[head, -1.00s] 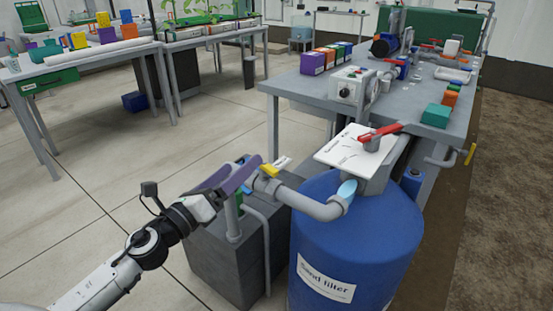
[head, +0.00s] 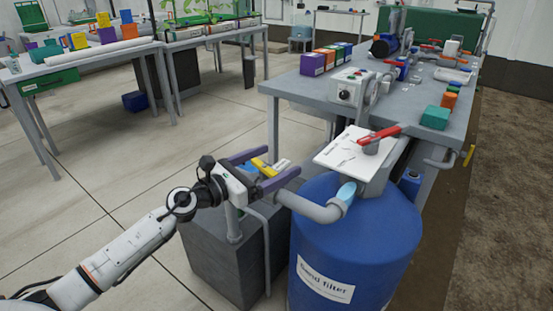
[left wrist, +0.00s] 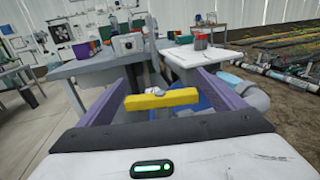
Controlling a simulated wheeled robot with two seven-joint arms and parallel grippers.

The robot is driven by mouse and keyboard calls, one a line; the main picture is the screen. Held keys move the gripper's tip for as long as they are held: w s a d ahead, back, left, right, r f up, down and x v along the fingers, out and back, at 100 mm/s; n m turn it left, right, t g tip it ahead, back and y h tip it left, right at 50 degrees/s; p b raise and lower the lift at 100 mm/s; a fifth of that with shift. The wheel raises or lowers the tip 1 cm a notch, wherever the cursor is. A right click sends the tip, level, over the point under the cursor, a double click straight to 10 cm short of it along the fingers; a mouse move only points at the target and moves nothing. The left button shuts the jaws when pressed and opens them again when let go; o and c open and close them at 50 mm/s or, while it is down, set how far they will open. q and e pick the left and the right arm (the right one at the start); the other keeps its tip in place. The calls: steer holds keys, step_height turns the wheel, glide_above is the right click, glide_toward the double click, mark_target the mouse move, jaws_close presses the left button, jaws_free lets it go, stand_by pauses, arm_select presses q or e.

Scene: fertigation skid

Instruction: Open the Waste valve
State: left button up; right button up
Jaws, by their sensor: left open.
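A yellow valve handle (head: 263,168) sits on the grey pipework beside the blue sand filter. I take it for the Waste valve, but the white tag (head: 281,165) next to it is too small to read. My left gripper (head: 284,161) is open, with its two purple fingers on either side of the handle. In the left wrist view the yellow handle (left wrist: 162,99) lies crosswise in the gap between the fingers. Contact with either finger cannot be told. The valve body is mostly hidden. My right gripper is not in view.
The blue sand filter tank (head: 355,245) stands close right, with a grey pipe (head: 315,207) in front. A red-handled valve (head: 378,135) sits above, by a white sign (head: 352,152). A dark grey block (head: 225,255) stands below. Open floor lies left.

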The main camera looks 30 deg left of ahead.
arm_select(q)
steer(key=shift+w+d, duration=0.25)
steer(key=shift+w, duration=0.35)
steer(key=c, duration=1.1)
steer(key=shift+o, duration=0.2)
steer(key=n+y+p, duration=0.1)
steer(key=y+p, duration=0.1)
steer(key=p, duration=0.2)
steer(key=a+n+y+p, duration=0.1)
steer(key=n+y+p, duration=0.1)
steer(key=p, duration=0.2)
steer(key=shift+w+t+y, duration=0.1)
steer(key=shift+t+y, duration=0.2)
steer(key=shift+t, duration=0.1)
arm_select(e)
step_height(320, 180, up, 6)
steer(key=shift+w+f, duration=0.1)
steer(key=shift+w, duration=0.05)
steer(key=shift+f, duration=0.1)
arm_select(q)
steer(key=o, duration=1.1)
steer(key=shift+c, duration=0.2)
